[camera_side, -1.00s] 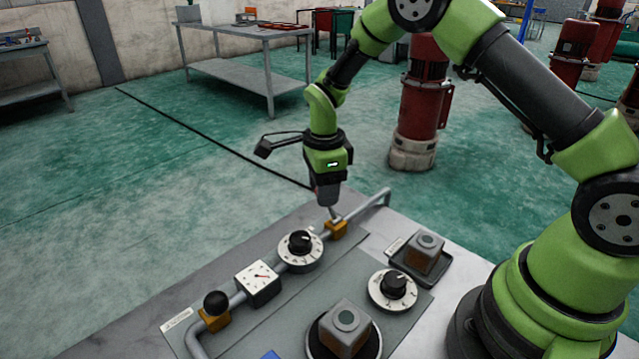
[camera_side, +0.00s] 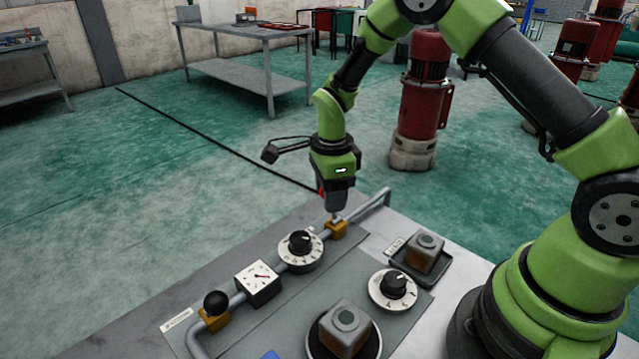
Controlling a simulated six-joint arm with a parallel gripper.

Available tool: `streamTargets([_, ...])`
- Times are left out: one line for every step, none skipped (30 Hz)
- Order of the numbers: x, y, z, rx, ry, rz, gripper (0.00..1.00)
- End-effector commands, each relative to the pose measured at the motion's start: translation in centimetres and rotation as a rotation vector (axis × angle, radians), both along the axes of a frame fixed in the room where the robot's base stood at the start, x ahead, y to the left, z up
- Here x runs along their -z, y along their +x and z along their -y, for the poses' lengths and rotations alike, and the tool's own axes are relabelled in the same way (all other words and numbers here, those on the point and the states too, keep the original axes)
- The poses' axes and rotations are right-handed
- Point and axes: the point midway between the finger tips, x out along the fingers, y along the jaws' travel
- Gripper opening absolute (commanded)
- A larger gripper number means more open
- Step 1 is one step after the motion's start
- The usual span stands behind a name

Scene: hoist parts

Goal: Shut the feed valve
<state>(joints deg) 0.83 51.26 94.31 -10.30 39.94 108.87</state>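A grey pipe (camera_side: 237,298) runs along the panel with two orange valve blocks on it. The near block (camera_side: 214,318) carries a black ball knob (camera_side: 215,303). The far block (camera_side: 337,230) sits near the pipe's far end. The labels are too small to read, so I cannot tell which one is the feed valve. My gripper (camera_side: 335,213) points down right over the far block, its tip at or very close to the block's top. Its fingers and any handle there are mostly hidden, so I cannot tell whether they are open or shut.
Between the two blocks stand a white gauge (camera_side: 259,284) and a black dial (camera_side: 300,246). A second dial (camera_side: 393,286) and two grey-topped brown blocks (camera_side: 344,328) (camera_side: 425,252) are to the right. The pipe's raised end (camera_side: 375,203) is close beside my gripper.

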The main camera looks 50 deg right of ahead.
Motion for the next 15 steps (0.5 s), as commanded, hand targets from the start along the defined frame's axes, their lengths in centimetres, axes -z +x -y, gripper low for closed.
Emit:
streamTargets([0.0, -0.3, 0.0, 0.000, 0.000, -0.002, 0.45])
streamTargets([-0.1, -0.4, 0.0, 0.000, 0.000, -0.002, 0.45])
streamTargets([-0.1, -0.5, 0.0, 0.000, 0.000, -0.002, 0.45])
streamTargets([-0.1, -0.7, 0.0, 0.000, 0.001, -0.003, 0.45])
streamTargets([-0.1, -0.8, 0.0, 0.001, 0.001, -0.003, 0.45])
streamTargets([-0.2, -0.9, 0.0, 0.000, 0.000, -0.002, 0.45])
streamTargets([-0.2, -1.0, 0.0, 0.000, 0.000, -0.002, 0.45])
streamTargets([-0.3, -1.2, 0.0, 0.000, 0.000, -0.002, 0.45])
streamTargets([-0.3, -1.3, 0.0, 0.000, 0.000, -0.002, 0.45])
streamTargets([-0.3, -1.4, 0.0, 0.000, 0.000, -0.002, 0.45])
streamTargets([-0.3, -1.5, 0.0, 0.001, 0.000, -0.002, 0.45])
streamTargets([-0.4, -1.7, 0.0, 0.001, 0.001, -0.003, 0.45])
streamTargets([-0.4, -1.7, 0.0, 0.001, 0.000, -0.002, 0.45])
streamTargets([-0.4, -1.8, 0.0, 0.000, 0.000, -0.001, 0.45])
streamTargets([-0.4, -1.8, 0.0, 0.000, 0.001, -0.001, 0.45])
